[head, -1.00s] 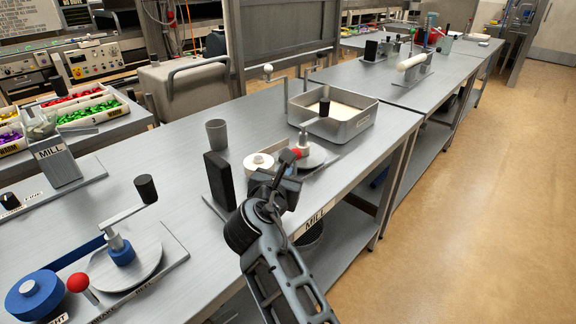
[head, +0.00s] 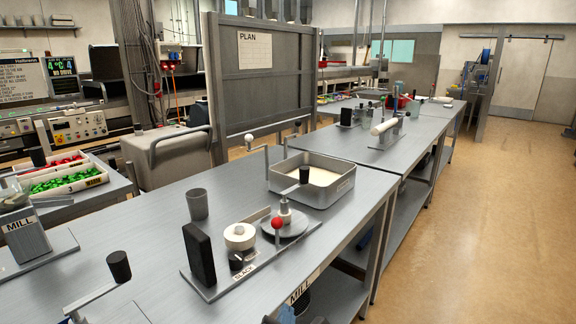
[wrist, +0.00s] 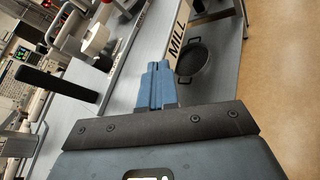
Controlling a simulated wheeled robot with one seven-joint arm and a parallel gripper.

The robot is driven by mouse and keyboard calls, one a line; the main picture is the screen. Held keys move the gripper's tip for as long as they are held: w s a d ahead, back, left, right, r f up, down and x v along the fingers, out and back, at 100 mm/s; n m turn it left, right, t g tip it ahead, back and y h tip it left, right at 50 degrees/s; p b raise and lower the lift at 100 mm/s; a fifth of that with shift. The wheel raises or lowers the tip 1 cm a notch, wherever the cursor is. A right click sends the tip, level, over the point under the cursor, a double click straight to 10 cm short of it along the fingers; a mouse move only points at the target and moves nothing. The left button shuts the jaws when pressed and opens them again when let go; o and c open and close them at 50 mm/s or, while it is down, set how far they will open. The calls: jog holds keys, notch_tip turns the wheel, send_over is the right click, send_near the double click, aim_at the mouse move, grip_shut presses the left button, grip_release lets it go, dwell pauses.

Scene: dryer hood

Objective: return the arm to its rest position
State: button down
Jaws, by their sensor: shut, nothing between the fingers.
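My gripper (wrist: 155,87) shows in the wrist view with its two blue fingers pressed together and nothing between them. It points along the front edge of the grey workbench (wrist: 125,85), close to the MILL label. In the head view only a small dark and blue part of my arm shows at the bottom edge, below the MILL label of the workbench (head: 352,222). The fingertips cannot be made out there.
On the bench stand a black block (head: 199,255), a white roll (head: 239,236), a red-knobbed lever (head: 277,224), a grey cup (head: 197,204) and a metal tray (head: 272,182). A dark round pan (wrist: 196,62) sits on the lower shelf. The floor at right is clear.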

jog(key=s+d+f+m+y, duration=0.1)
jog(key=s+d+f+m, duration=0.25)
jog(key=s, duration=0.35)
jog(key=s+d+f+m+g+y, duration=0.1)
jog(key=s+d+f+m, duration=0.1)
jog(key=s+d+m, duration=0.4)
jog(key=s+d+f+m+y, duration=0.1)
jog(key=s+d+f+m, duration=0.2)
jog(key=s, duration=0.5)
jog(key=s+d+r+m, duration=0.3)
jog(key=s+r+m, duration=0.1)
jog(key=s, duration=0.3)
jog(key=s+d+r+m+t+h, duration=0.1)
jog(key=s+d+r+m, duration=0.2)
jog(key=s+r+m, duration=0.2)
jog(key=s+d+r+m+h, duration=0.1)
jog(key=s+d+r+m, duration=0.3)
jog(key=s+m, duration=0.4)
jog(key=shift+s+r, duration=0.55)
jog(key=shift+s, duration=0.05)
